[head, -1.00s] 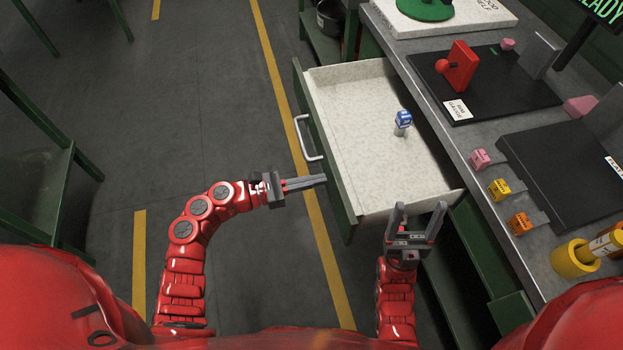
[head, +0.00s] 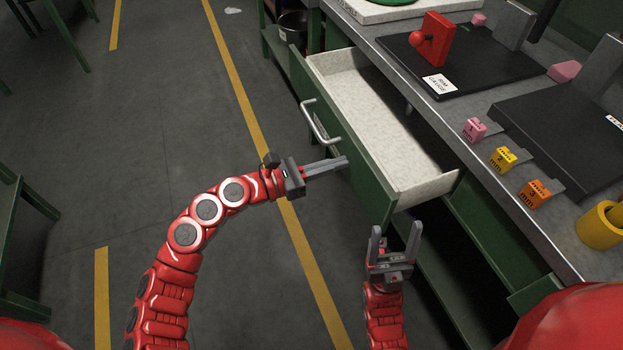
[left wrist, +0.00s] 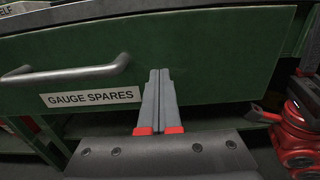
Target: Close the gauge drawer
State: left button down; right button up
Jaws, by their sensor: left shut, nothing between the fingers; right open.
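The green gauge drawer (head: 365,169) stands pulled out from under the bench, with a pale speckled inside (head: 375,105). The visible part of the inside looks empty; the bench edge hides the rest. Its metal handle (head: 320,122) is on the front, and it also shows in the left wrist view (left wrist: 70,74). A "GAUGE SPARES" label (left wrist: 90,97) sits below the handle. My left gripper (head: 346,161) is shut and empty, its tips at the drawer front, right of the label, seemingly touching. My right gripper (head: 397,232) is open and empty near the drawer's near corner.
The grey bench (head: 440,120) carries a dark plate with a red gauge (head: 434,40), another dark plate (head: 570,130), small pink, yellow and orange blocks (head: 503,159) and a yellow cylinder (head: 600,225). A black pot (head: 293,28) stands on a shelf behind.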

aim_at(397, 156)
pick_arm(q)
jog(key=b+x, duration=0.4)
jog(key=x, duration=1.1)
jog(key=shift+w+d+b, duration=0.1)
jog(key=shift+d+b, duration=0.3)
jog(key=shift+w+d, duration=0.1)
jog(key=shift+d, duration=0.05)
jog(key=shift+r, duration=0.1)
jog(key=shift+r, duration=0.1)
